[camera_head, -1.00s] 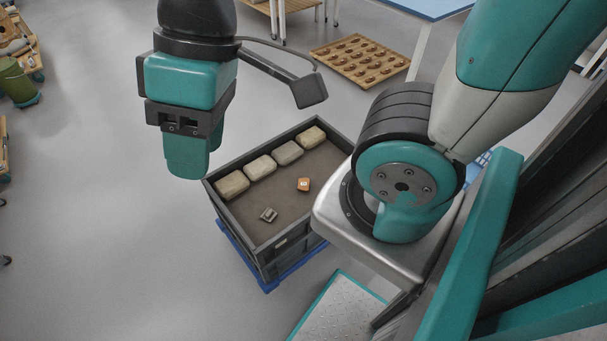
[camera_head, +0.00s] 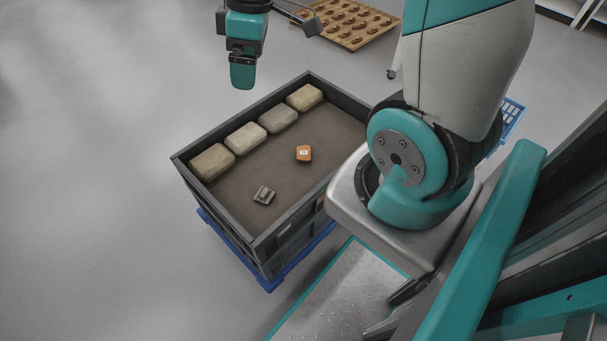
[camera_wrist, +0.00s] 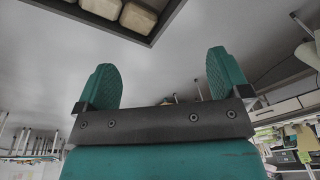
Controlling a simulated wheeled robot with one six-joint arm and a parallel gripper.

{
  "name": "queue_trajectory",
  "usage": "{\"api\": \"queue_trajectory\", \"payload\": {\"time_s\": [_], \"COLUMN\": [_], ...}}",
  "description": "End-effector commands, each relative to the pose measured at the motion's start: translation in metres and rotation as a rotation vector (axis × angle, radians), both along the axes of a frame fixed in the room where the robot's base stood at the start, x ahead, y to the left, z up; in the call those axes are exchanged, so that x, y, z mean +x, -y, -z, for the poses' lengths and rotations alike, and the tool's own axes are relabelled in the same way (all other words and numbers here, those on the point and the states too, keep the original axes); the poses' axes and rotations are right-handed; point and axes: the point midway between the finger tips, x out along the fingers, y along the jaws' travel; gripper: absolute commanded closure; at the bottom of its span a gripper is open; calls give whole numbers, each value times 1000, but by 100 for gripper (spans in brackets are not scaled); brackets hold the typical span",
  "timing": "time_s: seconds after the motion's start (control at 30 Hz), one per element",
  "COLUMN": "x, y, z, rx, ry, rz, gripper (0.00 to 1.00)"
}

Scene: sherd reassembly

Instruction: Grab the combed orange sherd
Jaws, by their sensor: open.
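The orange sherd (camera_head: 303,153) lies on the brown floor of a dark grey crate (camera_head: 243,231). It bears a small pale label; its combing is too small to make out. A grey sherd (camera_head: 264,195) lies to its left and nearer the camera in the same crate. My gripper (camera_head: 243,84) is up beyond the crate's far left side, apart from both sherds. In the wrist view my gripper (camera_wrist: 165,80) shows two teal fingers spread wide with nothing between them. The orange sherd is not in the wrist view.
Several tan padded blocks (camera_head: 277,118) line the crate's far left wall. The crate stands on a blue base (camera_head: 270,284). A wooden tray (camera_head: 352,22) of brown pieces lies on the floor behind. Open grey floor (camera_head: 90,150) is at the left.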

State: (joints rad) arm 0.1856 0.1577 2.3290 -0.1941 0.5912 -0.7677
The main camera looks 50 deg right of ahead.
Motion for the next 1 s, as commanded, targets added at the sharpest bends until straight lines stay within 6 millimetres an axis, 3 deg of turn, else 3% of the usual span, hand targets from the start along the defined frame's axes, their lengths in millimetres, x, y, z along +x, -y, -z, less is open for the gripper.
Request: {"api": "queue_trajectory", "payload": {"time_s": [0.03, 0.1, 0.2, 0.3, 0.4, 0.53, 0.67, 1.0], "x": [7, 13, 16, 15, 13, 11, 10, 10], "y": [23, 54, 93, 123, 142, 153, 155, 153], "z": [57, 99, 150, 188, 211, 226, 248, 324], "rx": [-22, -55, -95, -124, -142, -152, -152, -151], "ry": [-12, -19, -35, -53, -67, -74, -77, -77], "rz": [0, -20, -50, -77, -100, -113, -117, -117], "gripper": [6, 6, 6, 6, 6, 6, 6, 6]}}
